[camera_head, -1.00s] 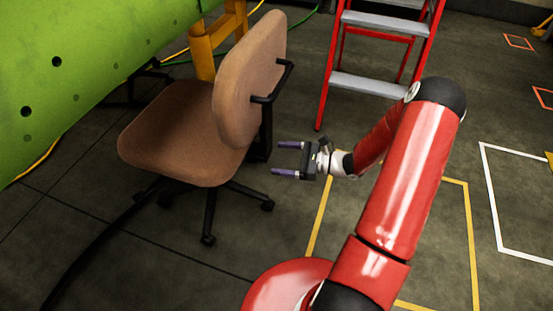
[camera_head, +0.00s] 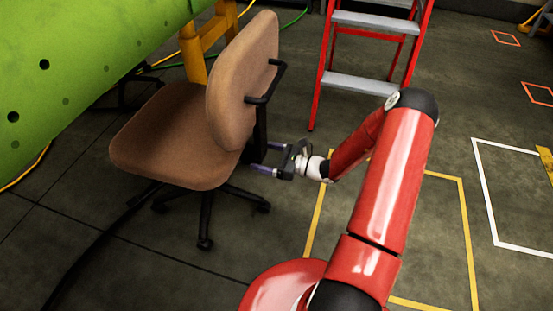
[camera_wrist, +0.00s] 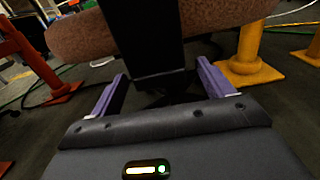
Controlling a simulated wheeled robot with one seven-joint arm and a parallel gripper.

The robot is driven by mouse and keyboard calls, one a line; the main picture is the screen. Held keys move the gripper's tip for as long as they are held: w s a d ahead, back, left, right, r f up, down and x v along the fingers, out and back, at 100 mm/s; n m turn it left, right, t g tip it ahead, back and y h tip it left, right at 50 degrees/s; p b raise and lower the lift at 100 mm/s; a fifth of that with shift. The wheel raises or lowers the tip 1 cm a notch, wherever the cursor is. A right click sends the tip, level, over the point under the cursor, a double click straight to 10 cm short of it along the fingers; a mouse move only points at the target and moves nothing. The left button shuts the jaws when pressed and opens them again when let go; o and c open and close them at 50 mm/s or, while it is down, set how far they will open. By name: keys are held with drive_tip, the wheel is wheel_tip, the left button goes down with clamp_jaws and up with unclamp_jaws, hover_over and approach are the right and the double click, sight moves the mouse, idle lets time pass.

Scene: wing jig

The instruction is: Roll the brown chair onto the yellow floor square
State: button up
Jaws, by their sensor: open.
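The brown chair (camera_head: 172,137) stands upright on its black wheeled base, left of my arm in the head view. Its backrest (camera_head: 243,85) and black rear bar face my gripper. My gripper (camera_head: 263,159) is open at the back of the chair, its purple fingers pointing at the black back post. In the wrist view my gripper (camera_wrist: 160,95) has a finger on each side of the black post (camera_wrist: 143,40); I cannot tell whether they touch it. The yellow floor square (camera_head: 462,215) is an outline on the floor, right of the chair, partly hidden by my arm.
A red stepladder (camera_head: 325,75) stands behind my gripper. A green panel (camera_head: 80,60) on a yellow stand (camera_head: 192,52) is close on the chair's left. A white floor outline (camera_head: 485,190) lies at right. The floor between chair and yellow square looks clear.

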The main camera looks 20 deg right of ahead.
drive_tip(key=shift+x, duration=1.3)
drive_tip(key=shift+c, duration=0.3)
clamp_jaws()
